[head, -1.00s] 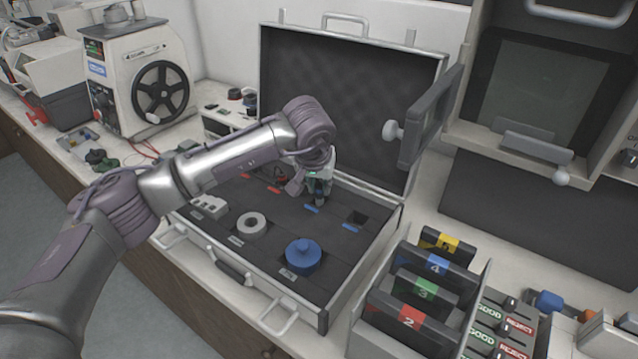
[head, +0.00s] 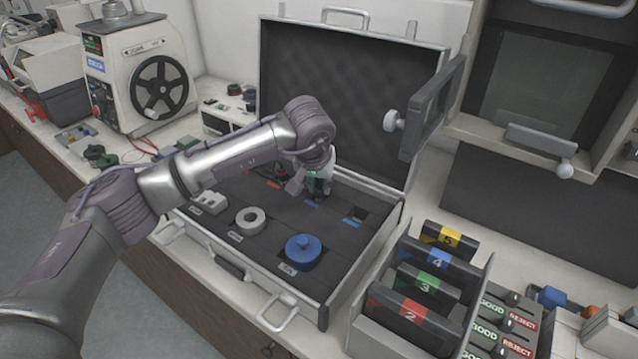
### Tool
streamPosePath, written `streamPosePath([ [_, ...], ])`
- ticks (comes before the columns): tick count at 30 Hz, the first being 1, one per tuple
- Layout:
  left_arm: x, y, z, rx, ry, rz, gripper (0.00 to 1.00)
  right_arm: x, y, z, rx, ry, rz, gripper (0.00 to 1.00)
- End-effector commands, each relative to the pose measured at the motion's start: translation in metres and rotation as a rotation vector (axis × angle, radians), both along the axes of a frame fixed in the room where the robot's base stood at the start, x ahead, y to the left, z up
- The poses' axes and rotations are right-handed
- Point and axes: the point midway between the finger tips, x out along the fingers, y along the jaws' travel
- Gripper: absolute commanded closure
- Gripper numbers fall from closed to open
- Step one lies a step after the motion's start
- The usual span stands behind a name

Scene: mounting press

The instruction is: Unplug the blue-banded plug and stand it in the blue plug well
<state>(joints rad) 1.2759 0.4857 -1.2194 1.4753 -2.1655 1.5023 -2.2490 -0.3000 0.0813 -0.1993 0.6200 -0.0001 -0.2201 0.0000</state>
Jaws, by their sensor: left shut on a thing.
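My left gripper (head: 319,187) points down into the open case, shut just behind a blue label (head: 311,204). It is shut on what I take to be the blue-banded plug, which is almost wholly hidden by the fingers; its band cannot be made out. I cannot tell whether the plug sits in a hole or is clear of the foam. To the right, a dark square well (head: 360,213) with a blue label (head: 352,221) looks empty. My right gripper is not in view.
The raised lid (head: 350,90) stands behind. A panel on a bracket (head: 432,110) juts out at right. Numbered cartridges (head: 425,290) stand front right.

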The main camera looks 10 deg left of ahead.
Motion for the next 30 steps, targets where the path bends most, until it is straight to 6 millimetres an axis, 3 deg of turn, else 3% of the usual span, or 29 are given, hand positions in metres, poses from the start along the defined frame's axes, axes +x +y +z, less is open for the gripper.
streamPosePath([
  [3, 0.0001, 0.0001, -0.0023, 0.000, -0.001, 0.000, 1.00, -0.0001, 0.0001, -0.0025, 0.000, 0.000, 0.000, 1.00],
  [4, 0.0001, 0.0001, -0.0021, 0.000, -0.001, 0.000, 0.77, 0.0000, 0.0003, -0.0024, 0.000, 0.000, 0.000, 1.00],
  [9, 0.0001, 0.0001, -0.0016, 0.000, 0.000, 0.000, 0.49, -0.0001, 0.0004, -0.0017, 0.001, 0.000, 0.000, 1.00],
  [16, 0.0000, 0.0001, -0.0018, 0.000, 0.000, 0.000, 0.48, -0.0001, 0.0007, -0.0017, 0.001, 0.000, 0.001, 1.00],
  [21, -0.0001, 0.0000, -0.0019, 0.000, 0.000, 0.000, 0.20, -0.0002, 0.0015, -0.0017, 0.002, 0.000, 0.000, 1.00],
  [30, 0.0000, 0.0000, -0.0013, 0.000, 0.000, 0.000, 0.20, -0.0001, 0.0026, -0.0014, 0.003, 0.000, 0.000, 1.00],
])
